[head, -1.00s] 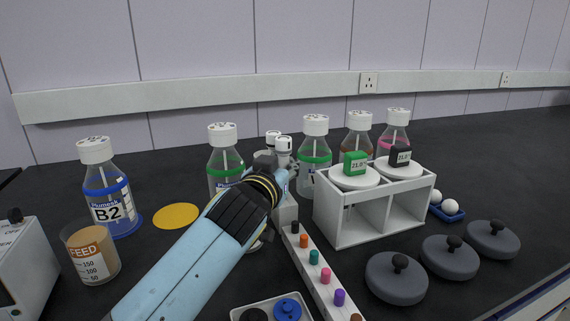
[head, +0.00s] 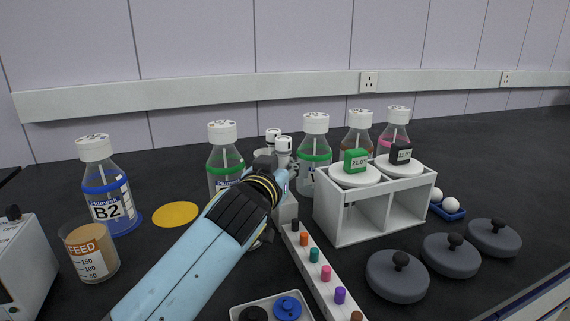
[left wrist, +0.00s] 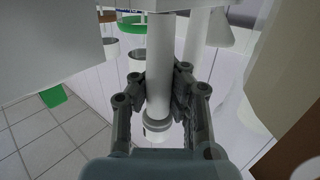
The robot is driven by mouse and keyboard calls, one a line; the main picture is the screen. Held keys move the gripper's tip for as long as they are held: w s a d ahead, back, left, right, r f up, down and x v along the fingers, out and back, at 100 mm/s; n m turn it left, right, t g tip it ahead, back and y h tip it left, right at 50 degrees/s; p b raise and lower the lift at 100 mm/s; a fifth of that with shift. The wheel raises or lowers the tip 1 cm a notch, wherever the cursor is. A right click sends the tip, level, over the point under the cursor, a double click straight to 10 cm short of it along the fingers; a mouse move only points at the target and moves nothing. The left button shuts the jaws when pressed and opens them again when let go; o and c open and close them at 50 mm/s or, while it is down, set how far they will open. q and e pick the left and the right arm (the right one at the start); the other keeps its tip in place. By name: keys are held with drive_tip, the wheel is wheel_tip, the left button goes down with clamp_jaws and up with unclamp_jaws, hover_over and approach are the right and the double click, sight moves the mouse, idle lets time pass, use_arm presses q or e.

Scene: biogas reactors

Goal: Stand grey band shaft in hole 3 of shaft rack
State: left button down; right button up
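My left gripper (head: 279,171) is at the middle of the head view, among the bottles. In the left wrist view its fingers (left wrist: 161,92) are closed on both sides of a white shaft (left wrist: 160,55) with a grey band near its capped end. The head view shows this shaft's white cap (head: 283,141) above the gripper. The shaft's other end meets a white slab (left wrist: 135,5), seemingly the shaft rack; whether it sits in a hole, and which, I cannot tell. A second white shaft (left wrist: 195,40) stands close beside it. My right gripper is not in view.
A white bar with coloured pegs (head: 326,284) runs toward the front. A white two-bay stand (head: 345,228) with green and black blocks is to the right. Bottles (head: 314,150) stand close behind. Grey lids (head: 398,280) lie front right; a feed cup (head: 90,253) is left.

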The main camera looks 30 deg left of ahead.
use_arm(q)
drive_tip(key=shift+f, duration=0.3)
idle(0.4)
drive_tip(key=c, duration=1.4)
unclamp_jaws()
drive_tip(key=shift+s, duration=0.1)
drive_tip(key=f+v, duration=0.1)
drive_tip(key=v, duration=1)
drive_tip(key=shift+s+r, duration=0.4)
drive_tip(key=shift+r, duration=0.05)
